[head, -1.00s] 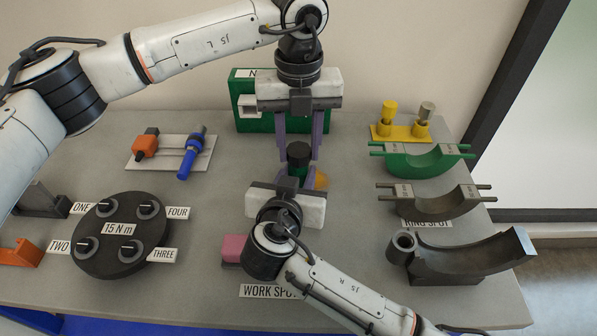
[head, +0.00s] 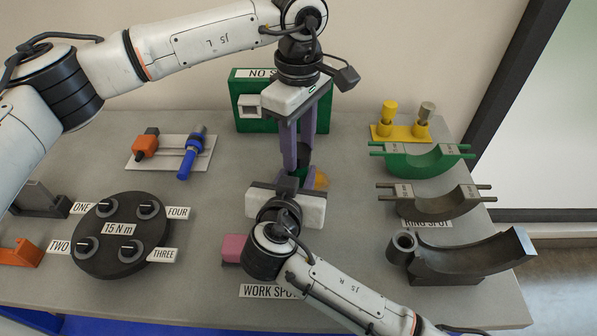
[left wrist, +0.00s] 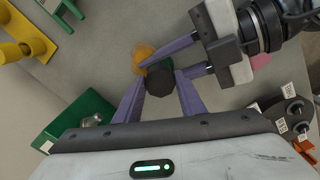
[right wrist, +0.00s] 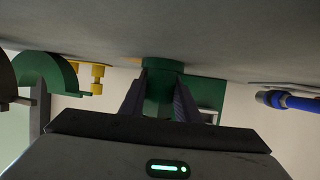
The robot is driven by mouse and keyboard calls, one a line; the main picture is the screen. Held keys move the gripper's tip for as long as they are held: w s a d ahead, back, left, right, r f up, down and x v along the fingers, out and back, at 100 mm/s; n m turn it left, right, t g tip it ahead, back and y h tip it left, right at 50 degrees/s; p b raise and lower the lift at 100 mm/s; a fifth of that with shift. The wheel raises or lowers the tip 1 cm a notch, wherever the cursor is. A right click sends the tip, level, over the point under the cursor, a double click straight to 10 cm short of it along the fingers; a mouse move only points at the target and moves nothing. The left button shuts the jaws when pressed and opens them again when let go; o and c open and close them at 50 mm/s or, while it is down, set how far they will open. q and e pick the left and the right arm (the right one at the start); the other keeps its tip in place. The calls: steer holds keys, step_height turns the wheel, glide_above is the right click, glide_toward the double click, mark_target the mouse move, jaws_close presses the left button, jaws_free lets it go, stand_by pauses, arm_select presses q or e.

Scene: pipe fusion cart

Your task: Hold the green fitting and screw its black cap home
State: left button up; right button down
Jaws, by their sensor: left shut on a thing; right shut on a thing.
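The black cap (left wrist: 159,82) sits on top of the green fitting (right wrist: 158,92). My left gripper (left wrist: 160,80) reaches down from above, its purple fingers shut on the cap; in the head view the cap (head: 304,151) is partly hidden behind them. My right gripper (right wrist: 158,95) is shut on the green fitting from the near side, a finger on each side of its body. In the head view only a little green (head: 300,171) shows between the two grippers. How far down the cap sits cannot be told.
An orange rounded thing (head: 321,180) lies just right of the fitting. A pink block (head: 233,247) is near the WORK SPOT label (head: 266,291). A round black dial plate (head: 122,248) stands left, curved saddles (head: 428,162) right, a green box (head: 252,122) behind.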

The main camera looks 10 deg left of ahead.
arm_select(q)
steer(key=m, duration=0.5)
steer(key=o, duration=1.2)
steer(key=shift+o, duration=0.2)
steer(key=shift+r, duration=0.1)
step_height(320, 180, up, 12)
arm_select(e)
steer(key=c, duration=1.3)
jaws_free()
steer(key=shift+o, duration=0.2)
arm_select(q)
steer(key=shift+f+b, duration=0.4)
steer(key=shift+f, duration=0.1)
arm_select(e)
steer(key=v, duration=1)
steer(key=shift+s+r, duration=0.1)
steer(key=shift+r, duration=0.05)
